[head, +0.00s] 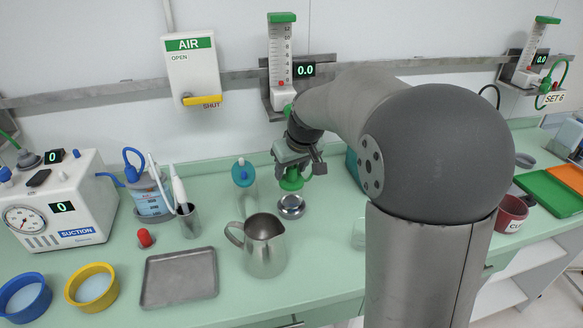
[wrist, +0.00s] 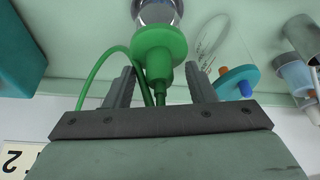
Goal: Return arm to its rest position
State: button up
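My arm reaches across the right half of the head view. My gripper (head: 297,168) hangs over the back of the green counter, below the flowmeter on the wall rail. In the wrist view, my gripper (wrist: 160,75) has its two fingers apart. A green fitting (wrist: 160,50) with a wide disc, a narrow stem and a thin green tube shows between them, with visible gaps on both sides. The fitting also shows just under the gripper in the head view (head: 292,184). A shiny metal round thing lies beyond the disc in the wrist view. What the fitting sits on is partly hidden.
A small metal bowl (head: 291,206), a steel jug (head: 264,246) and a teal-capped bottle (head: 244,174) stand close by. A metal tray (head: 179,278) lies front left. The flowmeter (head: 282,60) and AIR box (head: 191,70) are on the wall. A red cup (head: 511,214) stands right.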

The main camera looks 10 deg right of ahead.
jog(key=shift+r+p, duration=2.4)
jog(key=shift+r, duration=1.15)
jog(key=s+f+m+g, duration=0.1)
jog(key=s+f, duration=0.3)
jog(key=s, duration=1.1)
jog(key=s+f+m+g+h, duration=0.1)
jog(key=s+f, duration=0.4)
jog(key=s, duration=1)
jog(key=shift+s+a+m+g, duration=0.3)
jog(key=shift+m+g, duration=0.2)
jog(key=shift+g, duration=0.5)
jog(key=shift+r, duration=0.1)
